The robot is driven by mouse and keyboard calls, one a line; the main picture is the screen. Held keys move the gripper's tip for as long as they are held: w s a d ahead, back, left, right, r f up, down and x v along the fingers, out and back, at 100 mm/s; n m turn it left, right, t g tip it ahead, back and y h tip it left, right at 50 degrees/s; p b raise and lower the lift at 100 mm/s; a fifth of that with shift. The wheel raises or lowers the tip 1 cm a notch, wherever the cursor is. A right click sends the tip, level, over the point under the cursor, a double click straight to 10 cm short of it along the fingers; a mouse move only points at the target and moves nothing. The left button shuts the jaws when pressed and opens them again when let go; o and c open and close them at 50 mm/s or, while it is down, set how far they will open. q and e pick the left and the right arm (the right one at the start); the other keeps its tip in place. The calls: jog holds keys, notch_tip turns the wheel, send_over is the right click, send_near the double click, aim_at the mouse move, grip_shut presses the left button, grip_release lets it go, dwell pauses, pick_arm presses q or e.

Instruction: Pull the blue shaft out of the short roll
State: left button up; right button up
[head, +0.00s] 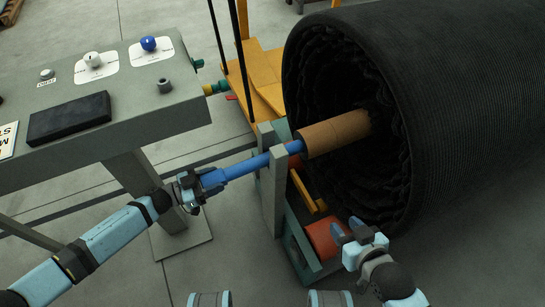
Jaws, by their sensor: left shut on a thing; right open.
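The blue shaft (250,165) runs from my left gripper up to the right, across the grey upright of a stand, and into a brown core tube (337,131). The tube sticks out of the centre of a large black netting roll (440,90). My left gripper (203,184) is shut on the outer end of the shaft. The shaft's inner part is hidden in the tube. My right gripper (352,230) is open and empty, low in front of the roll's near edge, beside an orange-red roller (324,238).
A grey control panel (130,85) with knobs, a blue button and a dark screen stands at the left. The grey-green stand (272,185) is under the shaft. A yellow frame (262,75) rises behind it.

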pick_arm(q)
jog(key=p+v, duration=0.2)
jog(key=v, duration=1.7)
jog(key=shift+a, duration=0.3)
dwell(2.4)
jog(key=shift+r, duration=0.1)
dwell(0.5)
